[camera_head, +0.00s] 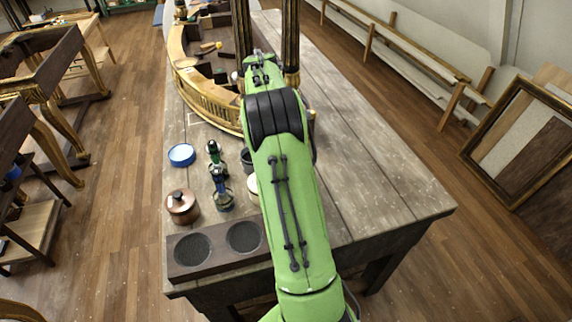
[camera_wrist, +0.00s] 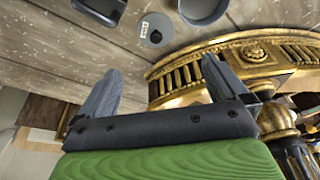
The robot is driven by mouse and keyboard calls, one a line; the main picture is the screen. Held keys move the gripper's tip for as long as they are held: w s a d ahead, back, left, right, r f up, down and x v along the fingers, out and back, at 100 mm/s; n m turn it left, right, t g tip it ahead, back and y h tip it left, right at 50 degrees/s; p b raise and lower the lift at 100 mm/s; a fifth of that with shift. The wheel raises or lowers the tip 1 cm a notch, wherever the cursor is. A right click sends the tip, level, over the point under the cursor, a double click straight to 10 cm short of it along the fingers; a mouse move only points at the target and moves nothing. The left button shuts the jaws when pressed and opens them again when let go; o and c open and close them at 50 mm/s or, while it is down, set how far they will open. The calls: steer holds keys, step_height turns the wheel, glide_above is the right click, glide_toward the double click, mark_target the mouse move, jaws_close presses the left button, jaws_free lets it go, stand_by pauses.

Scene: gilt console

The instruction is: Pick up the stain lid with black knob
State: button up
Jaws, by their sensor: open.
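In the wrist view a round grey lid (camera_wrist: 156,31) with a dark knob and a small white label lies flat on the grey wooden table. It fits the stain lid; in the head view I cannot make it out, and my arm covers part of that area. My gripper (camera_wrist: 161,68) is open and empty, its two grey fingers spread wide. The lid shows beyond the fingertips, between them and toward the top of the picture, apart from both. A dark round pot (camera_wrist: 203,8) stands next to the lid, cut by the picture's top edge.
A gilt curved console piece (camera_head: 213,104) lies close beyond the lid area. A copper pot (camera_head: 182,208), a blue-rimmed tin (camera_head: 181,155), bottles (camera_head: 221,190) and a dark two-well holder (camera_head: 217,261) stand at the table's near left. The table's right side (camera_head: 375,150) is clear.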

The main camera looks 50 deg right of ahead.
steer(key=shift+m, duration=0.3)
steer(key=x, duration=0.4)
steer(key=d+x, duration=0.1)
steer(key=x, duration=0.7)
steer(key=shift+s+d+b, duration=0.25)
steer(key=shift+b, duration=0.1)
steer(key=x, duration=0.6)
steer(key=shift+r, duration=0.1)
steer(key=c, duration=0.8)
